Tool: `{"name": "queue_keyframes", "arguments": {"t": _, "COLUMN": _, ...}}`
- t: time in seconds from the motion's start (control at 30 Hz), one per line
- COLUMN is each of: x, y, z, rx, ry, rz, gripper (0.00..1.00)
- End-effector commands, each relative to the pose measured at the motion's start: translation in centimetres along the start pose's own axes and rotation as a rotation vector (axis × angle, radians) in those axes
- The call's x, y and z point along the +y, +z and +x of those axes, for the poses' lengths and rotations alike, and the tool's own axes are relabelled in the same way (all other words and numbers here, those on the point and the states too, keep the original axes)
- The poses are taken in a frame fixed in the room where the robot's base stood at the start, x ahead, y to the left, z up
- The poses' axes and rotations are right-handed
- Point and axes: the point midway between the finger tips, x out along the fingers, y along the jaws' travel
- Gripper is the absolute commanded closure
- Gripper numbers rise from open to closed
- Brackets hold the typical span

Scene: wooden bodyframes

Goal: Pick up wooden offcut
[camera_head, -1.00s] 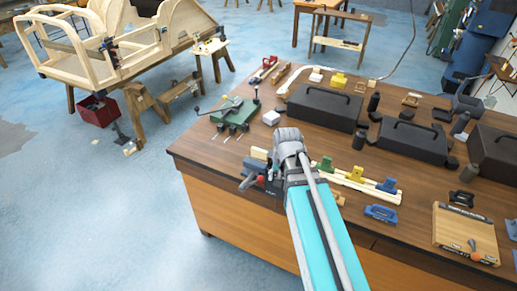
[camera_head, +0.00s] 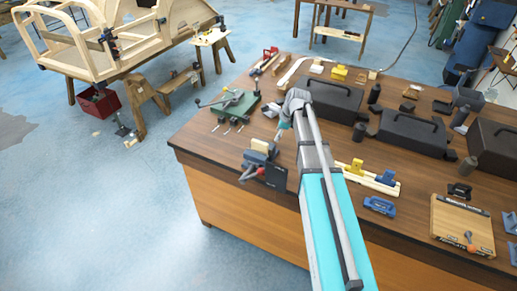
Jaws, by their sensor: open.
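A pale wooden block (camera_head: 262,147) sits at the vise (camera_head: 262,170) on the bench's front left edge; I cannot tell whether this is the offcut. Another small tan piece (camera_head: 407,107) lies further back, right of the left black toolbox. My gripper (camera_head: 281,132) is above the bench, behind the vise and to the right of the green tool. Its jaws point down and are open; nothing shows between them. My arm hides part of the bench below it.
Black toolboxes (camera_head: 411,138) fill the back right of the bench. A green clamping tool (camera_head: 237,103) stands at left. Yellow and blue holders on a pale strip (camera_head: 352,174) lie right of my arm. Bare wood (camera_head: 205,140) shows at the left corner.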

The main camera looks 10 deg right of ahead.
Motion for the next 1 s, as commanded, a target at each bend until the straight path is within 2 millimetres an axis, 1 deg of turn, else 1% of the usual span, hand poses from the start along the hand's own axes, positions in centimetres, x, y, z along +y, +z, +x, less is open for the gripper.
{"name": "queue_keyframes", "arguments": {"t": 0.03, "x": -1.1, "y": 0.0, "z": 0.1, "rx": -0.009, "ry": -0.003, "rz": 0.062, "gripper": 0.34}}
{"name": "queue_keyframes", "arguments": {"t": 0.1, "x": -1.8, "y": 0.1, "z": 0.1, "rx": -0.023, "ry": -0.004, "rz": 0.139, "gripper": 0.34}}
{"name": "queue_keyframes", "arguments": {"t": 0.2, "x": -2.6, "y": 0.1, "z": 0.1, "rx": -0.035, "ry": -0.005, "rz": 0.221, "gripper": 0.34}}
{"name": "queue_keyframes", "arguments": {"t": 0.3, "x": -2.9, "y": 0.1, "z": 0.0, "rx": -0.042, "ry": -0.005, "rz": 0.268, "gripper": 0.34}}
{"name": "queue_keyframes", "arguments": {"t": 0.77, "x": -3.0, "y": 0.0, "z": 0.1, "rx": -0.045, "ry": -0.006, "rz": 0.288, "gripper": 0.34}}
{"name": "queue_keyframes", "arguments": {"t": 1.0, "x": -3.0, "y": 0.0, "z": 1.3, "rx": -0.045, "ry": -0.006, "rz": 0.287, "gripper": 0.34}}
